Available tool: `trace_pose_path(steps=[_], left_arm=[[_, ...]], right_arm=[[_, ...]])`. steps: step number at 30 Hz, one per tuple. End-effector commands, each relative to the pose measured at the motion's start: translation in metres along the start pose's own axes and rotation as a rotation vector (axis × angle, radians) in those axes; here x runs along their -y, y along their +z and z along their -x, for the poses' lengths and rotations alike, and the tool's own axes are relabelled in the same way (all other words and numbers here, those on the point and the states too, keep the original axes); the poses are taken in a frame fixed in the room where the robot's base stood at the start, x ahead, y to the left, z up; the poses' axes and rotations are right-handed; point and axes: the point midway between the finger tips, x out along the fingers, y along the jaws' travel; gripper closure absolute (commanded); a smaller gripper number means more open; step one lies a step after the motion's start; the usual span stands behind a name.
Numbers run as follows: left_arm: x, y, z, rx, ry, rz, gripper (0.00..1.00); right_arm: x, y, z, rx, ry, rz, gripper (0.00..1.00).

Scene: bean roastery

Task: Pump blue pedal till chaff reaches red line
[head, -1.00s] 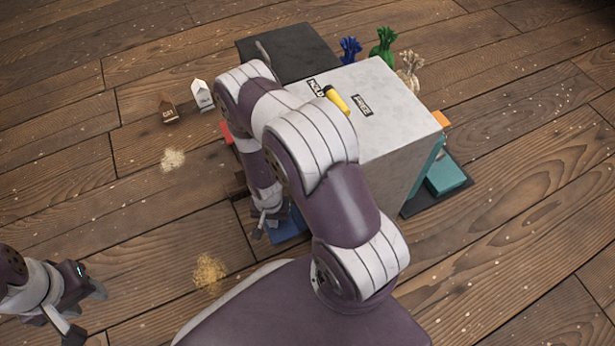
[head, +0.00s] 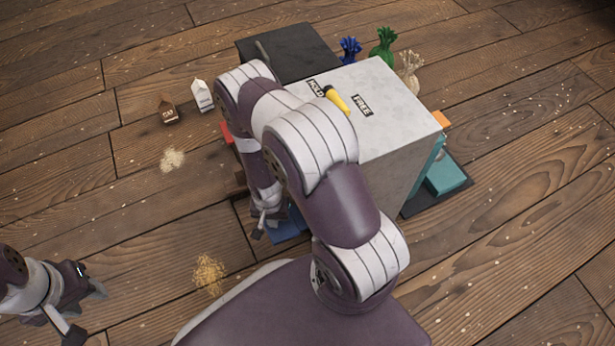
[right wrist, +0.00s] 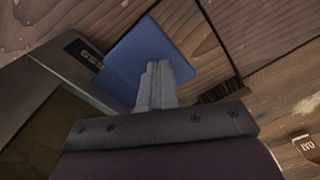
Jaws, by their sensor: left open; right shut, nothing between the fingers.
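The blue pedal (head: 290,232) lies low at the near left side of the grey machine (head: 395,120), partly hidden by my right arm. It shows in the right wrist view as a flat blue plate (right wrist: 143,52). My right gripper (head: 263,226) is shut and empty, pointing down at the pedal; in the right wrist view its fingers (right wrist: 158,72) overlap the plate's near part. I cannot tell whether they touch it. My left gripper (head: 88,312) is open and empty above the floor at lower left. No chaff column or red line shows.
A yellow lever (head: 338,100) sits on the machine top between two labels, one reading FREE. A teal pedal (head: 446,178) is at right, a black box (head: 288,50) behind. Two small cartons (head: 202,96), chaff-like piles (head: 208,274) and tied sacks (head: 383,48) stand around. Left floor is mostly clear.

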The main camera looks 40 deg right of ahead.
Motion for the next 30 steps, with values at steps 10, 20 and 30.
trace_pose_path(steps=[10,20,30], left_arm=[[0.0,0.001,-0.007,0.0,0.0,0.0,0.57],[0.0,0.002,-0.019,0.0,0.0,0.0,0.57],[0.0,0.003,-0.021,0.0,0.0,0.0,0.57]], right_arm=[[0.0,0.0,-0.009,0.001,0.0,0.0,1.0],[0.0,0.0,-0.025,0.0,0.0,0.0,1.0],[0.0,0.0,-0.03,-0.001,-0.001,0.0,1.0]])
